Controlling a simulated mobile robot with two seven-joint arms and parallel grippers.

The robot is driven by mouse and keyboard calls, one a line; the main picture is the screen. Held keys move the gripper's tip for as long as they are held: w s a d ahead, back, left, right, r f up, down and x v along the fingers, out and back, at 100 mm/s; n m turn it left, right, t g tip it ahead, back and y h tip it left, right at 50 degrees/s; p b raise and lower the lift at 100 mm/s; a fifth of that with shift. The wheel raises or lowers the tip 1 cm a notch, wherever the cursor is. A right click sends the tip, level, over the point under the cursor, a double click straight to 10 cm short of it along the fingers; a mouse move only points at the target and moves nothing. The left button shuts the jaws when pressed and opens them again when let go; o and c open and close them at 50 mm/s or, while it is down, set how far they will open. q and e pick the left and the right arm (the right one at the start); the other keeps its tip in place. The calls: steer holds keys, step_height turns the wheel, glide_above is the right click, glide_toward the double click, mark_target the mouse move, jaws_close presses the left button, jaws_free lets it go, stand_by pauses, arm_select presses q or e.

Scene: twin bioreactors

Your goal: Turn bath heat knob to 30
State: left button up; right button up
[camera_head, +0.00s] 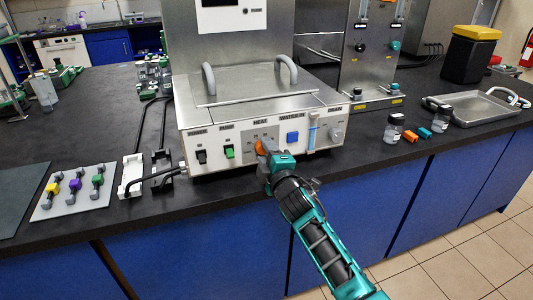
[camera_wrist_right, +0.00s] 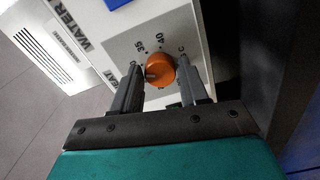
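The water bath (camera_head: 262,120) is a white and steel box on the bench with a front control panel. Its orange heat knob (camera_wrist_right: 160,70) sits on a grey dial plate; the marks 35 and 40 and a C show around it, and other marks are hidden. The knob's pointer direction is hard to read. My right gripper (camera_head: 264,152) reaches the front panel at the knob. In the wrist view the right gripper's fingers (camera_wrist_right: 160,82) lie on either side of the knob, with no clear gap, and appear closed on it. My left gripper is not in view.
On the panel, a green switch (camera_head: 229,152) and black switch (camera_head: 202,157) are left of the knob, a blue button (camera_head: 293,137) and drain knob (camera_head: 336,134) right. Small bottles (camera_head: 393,128) and a metal tray (camera_head: 480,109) stand right. A rack with coloured clamps (camera_head: 75,192) lies left.

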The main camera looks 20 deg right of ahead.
steer(key=o, duration=0.3)
steer(key=s, duration=1.3)
steer(key=shift+d, duration=0.25)
steer(key=s+f+m+g, duration=0.2)
steer(key=s+f+m, duration=0.2)
steer(key=s+f, duration=0.2)
steer(key=s+a+f+m+g+y, duration=0.1)
steer(key=s+f+m+g, duration=0.1)
steer(key=s+f+m, duration=0.3)
steer(key=s+f+m+g, duration=0.3)
steer(key=s+f+m, duration=0.1)
steer(key=s+f, duration=0.4)
steer(key=shift+s+a+f+m+y, duration=0.2)
steer(key=shift+s+m+y, duration=0.05)
steer(key=shift+m+y, duration=0.05)
